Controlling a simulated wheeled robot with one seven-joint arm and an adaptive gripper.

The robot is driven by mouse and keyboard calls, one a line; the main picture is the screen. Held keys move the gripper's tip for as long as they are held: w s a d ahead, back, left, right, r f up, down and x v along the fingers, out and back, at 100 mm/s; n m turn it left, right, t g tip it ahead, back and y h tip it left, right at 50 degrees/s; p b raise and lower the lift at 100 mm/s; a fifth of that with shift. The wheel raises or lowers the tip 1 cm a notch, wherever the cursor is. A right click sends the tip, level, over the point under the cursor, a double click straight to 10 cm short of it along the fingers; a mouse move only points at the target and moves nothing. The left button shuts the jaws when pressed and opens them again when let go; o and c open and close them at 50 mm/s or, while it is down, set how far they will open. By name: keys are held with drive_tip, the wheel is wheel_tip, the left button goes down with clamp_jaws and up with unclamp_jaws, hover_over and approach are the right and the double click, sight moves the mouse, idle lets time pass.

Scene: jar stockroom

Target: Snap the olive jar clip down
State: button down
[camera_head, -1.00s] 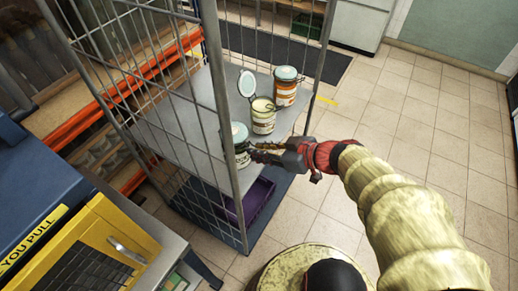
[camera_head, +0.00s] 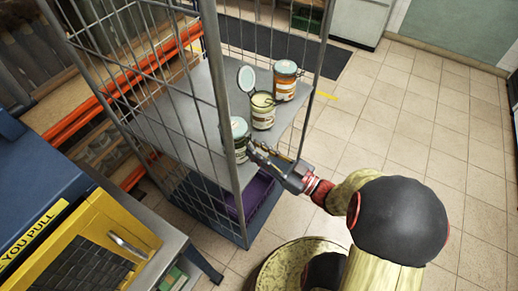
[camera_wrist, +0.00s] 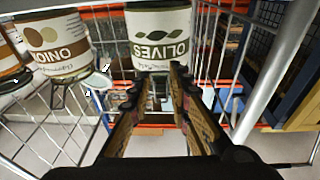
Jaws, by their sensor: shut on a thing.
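The olive jar (camera_head: 240,140) stands on the grey cart shelf, nearest to me of three jars, with its teal lid lowered. Its OLIVES label (camera_wrist: 160,40) faces the wrist camera. My gripper (camera_head: 254,148) reaches in from the lower right at the jar's near side. In the wrist view, the fingertips (camera_wrist: 164,70) come close together at the lid end of the jar. They are shut on what appears to be the clip; the fingers hide the clip itself, so its exact position cannot be told.
An onion jar (camera_head: 263,112) with its round lid (camera_head: 246,79) swung open stands just beyond. An orange-labelled jar (camera_head: 286,82) stands farther back. Wire cage sides (camera_head: 226,120) rise left of the jars. A purple crate (camera_head: 255,195) lies below the shelf. Floor to the right is clear.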

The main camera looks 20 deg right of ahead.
drive_tip(key=shift+a+f, duration=0.1)
drive_tip(key=shift+f, duration=0.05)
idle(0.3)
drive_tip(key=c, duration=1.6)
unclamp_jaws()
drive_tip(key=shift+c, duration=0.2)
wheel_tip(320, 180, up, 10)
